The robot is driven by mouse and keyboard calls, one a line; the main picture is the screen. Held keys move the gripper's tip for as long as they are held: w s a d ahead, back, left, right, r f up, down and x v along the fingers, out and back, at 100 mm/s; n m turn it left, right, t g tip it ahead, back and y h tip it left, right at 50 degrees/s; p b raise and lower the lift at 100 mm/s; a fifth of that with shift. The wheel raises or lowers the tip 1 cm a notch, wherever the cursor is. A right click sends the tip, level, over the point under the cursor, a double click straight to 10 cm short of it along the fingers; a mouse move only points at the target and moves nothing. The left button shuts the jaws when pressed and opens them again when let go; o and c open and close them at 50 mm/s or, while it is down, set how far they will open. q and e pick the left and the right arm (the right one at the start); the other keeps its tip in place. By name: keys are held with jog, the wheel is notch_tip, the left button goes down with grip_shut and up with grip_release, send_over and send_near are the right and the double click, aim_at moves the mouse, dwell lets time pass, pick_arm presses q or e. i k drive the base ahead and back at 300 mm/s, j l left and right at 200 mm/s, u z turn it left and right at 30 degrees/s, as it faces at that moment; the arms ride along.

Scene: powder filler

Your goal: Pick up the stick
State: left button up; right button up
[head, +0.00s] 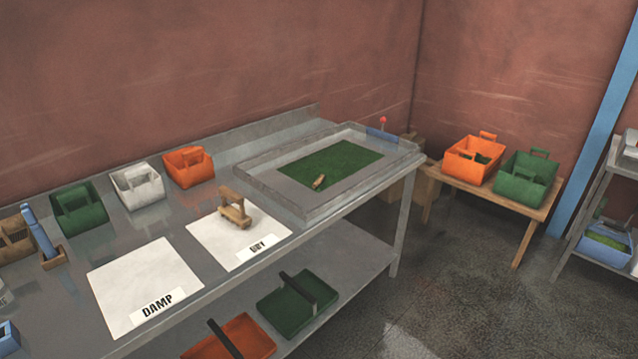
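A short tan wooden piece (319,182), which looks like the stick, lies at the front edge of the green mat (345,160) inside the shallow metal tray (290,195). A tall blue handle-like piece (38,230) stands upright in a small wooden block (53,259) at the left of the bench. I cannot tell for sure which of the two is the stick. A wooden object with a handle (236,207) stands on the white sheet marked DRY. Neither of my grippers shows in the head view.
White sheets marked DAMP (140,280) and DRY (262,228) lie on the metal bench. Green (80,208), white (138,186) and orange (189,167) caddies stand along its back. A wooden table (490,190) at the right holds orange and green caddies. The floor (450,300) before it is clear.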

aim_at(321, 178)
jog(key=i+l+u, duration=0.1)
jog(key=i+l, duration=0.55)
jog(key=i+l+u, duration=0.1)
jog(key=i+l, duration=0.5)
jog(key=l, duration=0.1)
